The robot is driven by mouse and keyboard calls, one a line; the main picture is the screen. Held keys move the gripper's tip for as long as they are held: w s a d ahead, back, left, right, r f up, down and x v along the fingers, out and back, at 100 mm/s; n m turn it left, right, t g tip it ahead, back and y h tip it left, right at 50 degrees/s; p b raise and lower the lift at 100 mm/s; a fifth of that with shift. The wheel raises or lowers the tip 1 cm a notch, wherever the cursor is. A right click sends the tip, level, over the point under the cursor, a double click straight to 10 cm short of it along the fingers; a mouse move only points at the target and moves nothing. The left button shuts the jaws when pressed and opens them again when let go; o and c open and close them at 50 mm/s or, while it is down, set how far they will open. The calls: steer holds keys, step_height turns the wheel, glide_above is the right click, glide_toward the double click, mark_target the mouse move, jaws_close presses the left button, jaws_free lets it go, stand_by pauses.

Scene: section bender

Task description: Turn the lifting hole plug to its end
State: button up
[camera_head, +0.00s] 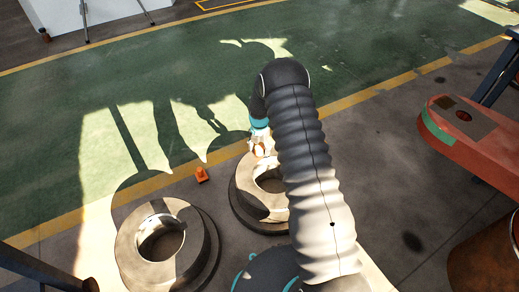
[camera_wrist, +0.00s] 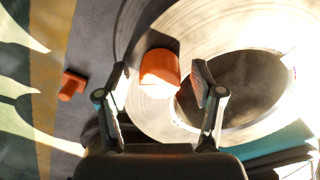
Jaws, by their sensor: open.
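An orange plug (camera_wrist: 160,73) with a rounded top sits on the rim of a grey metal ring (camera_wrist: 148,112) in the wrist view, beside the ring's central hole. My gripper (camera_wrist: 160,80) is open, with one finger on each side of the plug; gaps show between the fingers and the plug. In the head view my gripper (camera_head: 262,144) is over the far rim of the right-hand ring (camera_head: 246,194), and the plug cannot be made out clearly there. How deep the plug sits in the ring is hidden.
A second ring part (camera_head: 130,248) lies to the left. A small orange object (camera_head: 202,174) is on the floor between the rings, also visible in the wrist view (camera_wrist: 72,86). A red machine part (camera_head: 460,140) stands at right. The green floor beyond is clear.

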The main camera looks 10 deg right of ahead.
steer(key=shift+f, duration=0.1)
steer(key=c, duration=1.1)
steer(key=shift+c, duration=0.2)
steer(key=shift+m, duration=0.3)
steer(key=m+b, duration=0.2)
steer(key=m, duration=0.2)
steer(key=shift+f+b, duration=0.15)
steer(key=shift+b, duration=0.2)
steer(key=m+b, duration=0.1)
steer(key=m, duration=0.4)
steer(key=shift+m+b, duration=0.4)
steer(key=m+b, duration=0.1)
steer(key=m, duration=0.4)
steer(key=m+b, duration=0.1)
steer(key=m, duration=0.5)
steer(key=shift+m, duration=0.3)
